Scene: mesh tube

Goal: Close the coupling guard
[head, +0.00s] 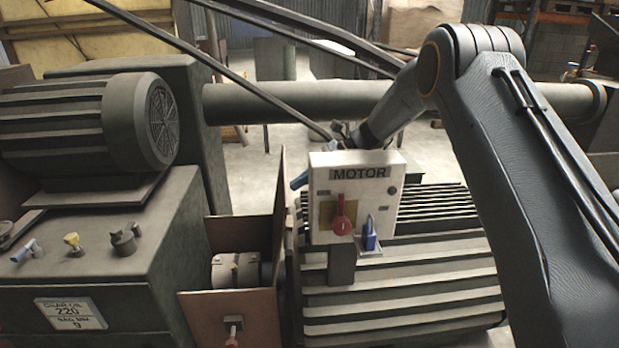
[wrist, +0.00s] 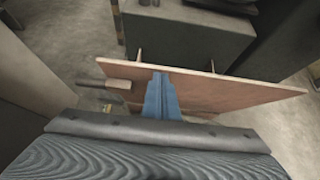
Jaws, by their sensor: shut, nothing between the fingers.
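The coupling guard is brown sheet metal. Its front panel (head: 200,312) stands below the grey coupling (head: 235,270), and its lid (head: 279,215) stands upright, open, on the coupling's right side. The coupling is exposed from above. My gripper (head: 299,181) shows only as a blue tip at the left edge of the motor box, just right of the lid; the rest is hidden. In the wrist view my blue fingers (wrist: 161,98) are together and empty, up against or very near a brown plate (wrist: 235,95). I cannot tell whether they touch it.
The white motor box (head: 355,210), with a red switch and blue padlock, stands close to the lid's right. A ribbed motor (head: 420,275) is beneath it. The green gearbox (head: 110,240) is on the left. A red-handled latch (head: 233,328) is on the guard's front.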

